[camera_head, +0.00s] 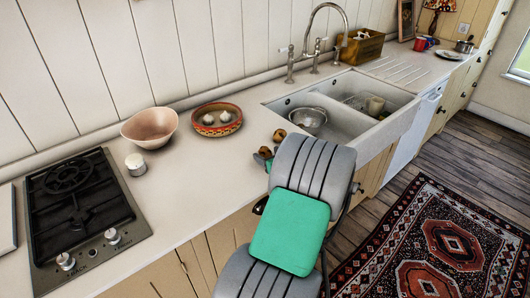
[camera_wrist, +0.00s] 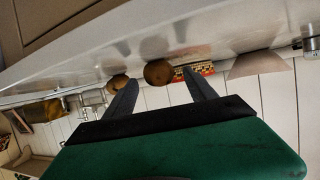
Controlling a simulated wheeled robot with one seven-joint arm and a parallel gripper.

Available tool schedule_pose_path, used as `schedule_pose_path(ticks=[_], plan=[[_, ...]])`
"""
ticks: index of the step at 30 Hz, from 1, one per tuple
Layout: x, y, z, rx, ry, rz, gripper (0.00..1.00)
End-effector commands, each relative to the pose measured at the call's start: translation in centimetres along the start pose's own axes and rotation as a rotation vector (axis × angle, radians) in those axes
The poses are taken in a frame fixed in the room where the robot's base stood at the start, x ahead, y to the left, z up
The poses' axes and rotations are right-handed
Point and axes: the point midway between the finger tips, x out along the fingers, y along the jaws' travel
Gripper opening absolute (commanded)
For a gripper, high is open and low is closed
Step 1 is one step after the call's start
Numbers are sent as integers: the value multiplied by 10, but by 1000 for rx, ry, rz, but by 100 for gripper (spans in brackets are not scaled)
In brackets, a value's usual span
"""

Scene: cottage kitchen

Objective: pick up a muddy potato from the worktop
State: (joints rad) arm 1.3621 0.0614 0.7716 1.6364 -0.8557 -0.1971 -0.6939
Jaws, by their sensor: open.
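Two brown potatoes lie on the pale worktop (camera_head: 190,190) in front of the patterned bowl, close to the sink. In the head view, one potato (camera_head: 279,135) shows clear, and the other potato (camera_head: 265,152) is partly covered by my gripper (camera_head: 264,163). The wrist view is turned over, with the worktop at the top. There, one potato (camera_wrist: 158,73) appears between the spread fingertips of my gripper (camera_wrist: 159,77), beyond them. The other potato (camera_wrist: 118,82) is by the left fingertip. The gripper is open and empty. I cannot tell how muddy the potatoes are.
A patterned bowl (camera_head: 204,130) with pale round things, a pink bowl (camera_head: 150,128) and a white pot (camera_head: 135,164) stand left of the potatoes. A hob (camera_head: 80,205) is at far left. The sink (camera_head: 350,130), with a colander (camera_head: 308,119), lies to the right. The front worktop is clear.

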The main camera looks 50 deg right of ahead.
Motion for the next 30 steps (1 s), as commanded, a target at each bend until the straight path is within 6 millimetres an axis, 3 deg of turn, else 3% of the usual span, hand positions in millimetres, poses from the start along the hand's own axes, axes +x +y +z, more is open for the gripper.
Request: schedule_pose_path(ticks=[5,12,30], plan=[[28,-1,0,0,-2,-3,65],[31,0,1,0,-1,-1,65],[31,0,1,0,-2,-1,16]])
